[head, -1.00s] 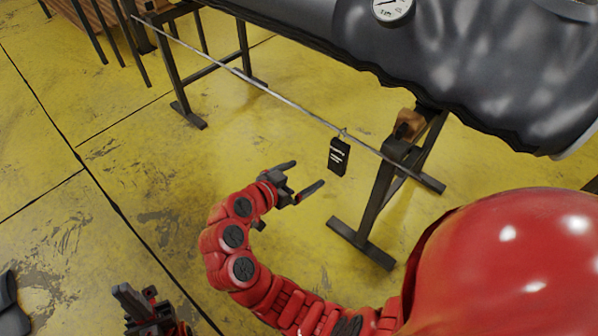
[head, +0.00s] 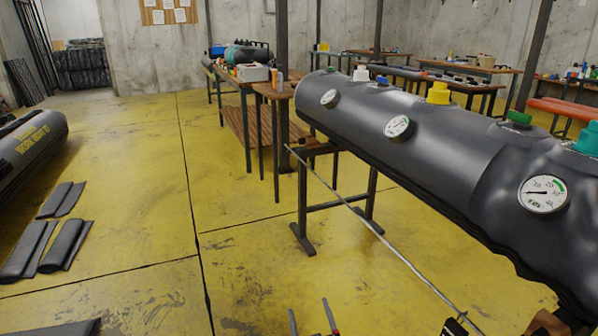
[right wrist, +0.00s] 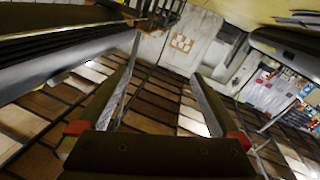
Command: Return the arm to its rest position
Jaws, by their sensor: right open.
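My right gripper (head: 311,318) shows only by its two finger tips at the bottom edge of the head view. They are apart, with nothing between them. In the right wrist view, the open fingers (right wrist: 166,58) also have nothing between them, with a wall and ceiling-like dark and tan panels beyond. My left gripper is not in view.
A grey inflatable tube (head: 365,120) with gauges and coloured valve caps lies on dark trestles (head: 303,205) at right. A thin rod (head: 375,228) runs along their near side. Black folded pieces (head: 62,243) lie at left. Yellow floor (head: 140,215) is clear between.

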